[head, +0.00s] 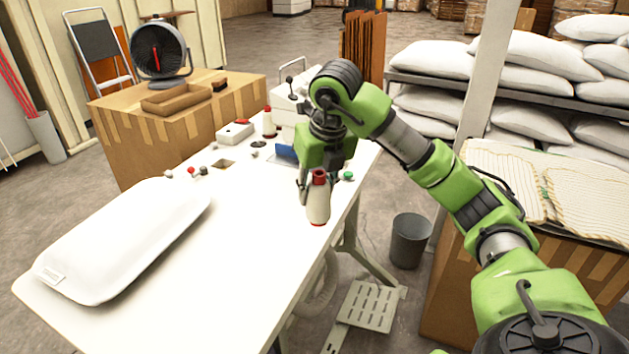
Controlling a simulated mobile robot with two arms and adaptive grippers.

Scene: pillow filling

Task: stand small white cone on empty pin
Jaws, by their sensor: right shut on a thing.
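A small white cone (318,205) with a red top and red lower rim is upright near the right edge of the white table. My right gripper (318,178) points down and is shut on the cone's top. I cannot tell whether the cone's base touches the table. A second white cone with a red top (268,124) stands farther back, beside the white sewing machine (290,113). I cannot make out an empty pin; my gripper and arm hide part of the table's back. My left gripper is not in view.
A white pillow (125,240) lies on the table's left. Small items, including a white box (235,132) and a green spool (348,176), lie toward the back. A grey bin (410,240) and pedal (368,305) stand on the floor. The table's front middle is clear.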

